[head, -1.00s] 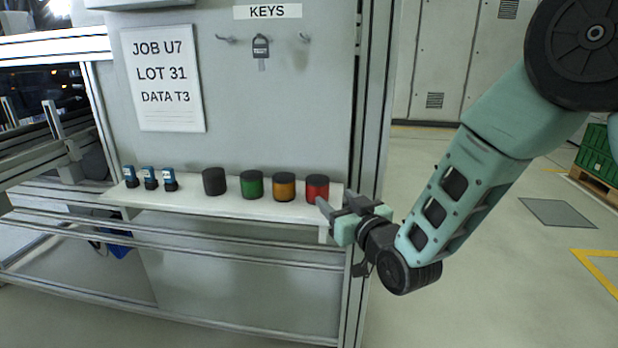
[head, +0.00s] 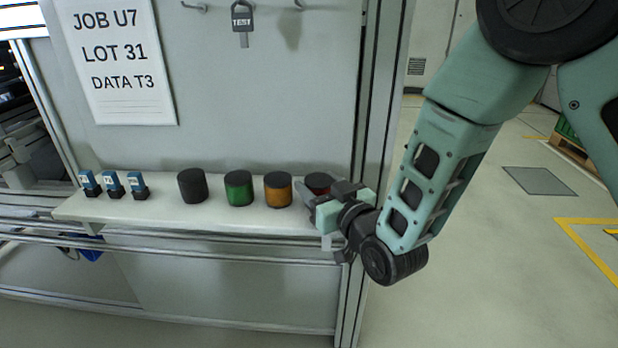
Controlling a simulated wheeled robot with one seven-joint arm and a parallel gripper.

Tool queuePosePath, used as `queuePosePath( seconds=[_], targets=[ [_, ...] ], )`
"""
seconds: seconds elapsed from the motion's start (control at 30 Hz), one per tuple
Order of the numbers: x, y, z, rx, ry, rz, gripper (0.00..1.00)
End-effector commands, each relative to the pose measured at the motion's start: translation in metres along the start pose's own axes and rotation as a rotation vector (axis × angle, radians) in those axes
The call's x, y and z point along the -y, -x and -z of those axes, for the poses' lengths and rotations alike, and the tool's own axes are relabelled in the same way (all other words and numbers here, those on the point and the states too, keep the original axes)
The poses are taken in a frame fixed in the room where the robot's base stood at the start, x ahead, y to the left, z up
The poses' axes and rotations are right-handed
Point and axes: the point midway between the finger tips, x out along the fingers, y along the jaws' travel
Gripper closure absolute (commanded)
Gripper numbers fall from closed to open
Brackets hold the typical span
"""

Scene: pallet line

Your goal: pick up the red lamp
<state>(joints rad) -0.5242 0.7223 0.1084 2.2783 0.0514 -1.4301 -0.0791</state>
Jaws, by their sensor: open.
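The red lamp (head: 317,182) is a short cylinder with a dark top, at the right end of the white shelf (head: 155,210). Only its top and a little of its side show; my gripper covers the rest. My gripper (head: 312,203) is open, at the front of the lamp, with its fingers pointing left and inward. A finger overlaps the lamp in the picture; I cannot tell whether it touches or whether the lamp is between the fingers.
An amber lamp (head: 277,190), a green lamp (head: 239,189) and a black cylinder (head: 192,186) stand in a row to the left. Three small blue parts (head: 114,185) stand farther left. A frame post (head: 372,130) rises right of the shelf. A padlock (head: 242,18) hangs above.

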Motion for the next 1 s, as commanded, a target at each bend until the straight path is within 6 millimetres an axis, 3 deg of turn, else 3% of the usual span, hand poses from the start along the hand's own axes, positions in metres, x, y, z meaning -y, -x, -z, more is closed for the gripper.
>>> queuePosePath(
  seconds=[0.3,0.33,0.43,0.77,1.0],
  targets=[
    [0.001,0.002,0.000,0.000,0.000,0.000,0.45],
    [0.001,0.002,0.000,0.000,0.000,0.000,0.48],
    [0.001,0.002,0.000,0.000,0.000,0.000,0.75],
    [0.001,0.002,0.002,-0.002,0.000,0.000,0.75],
    [0.001,0.002,0.024,-0.006,-0.001,0.001,0.75]
  ],
)
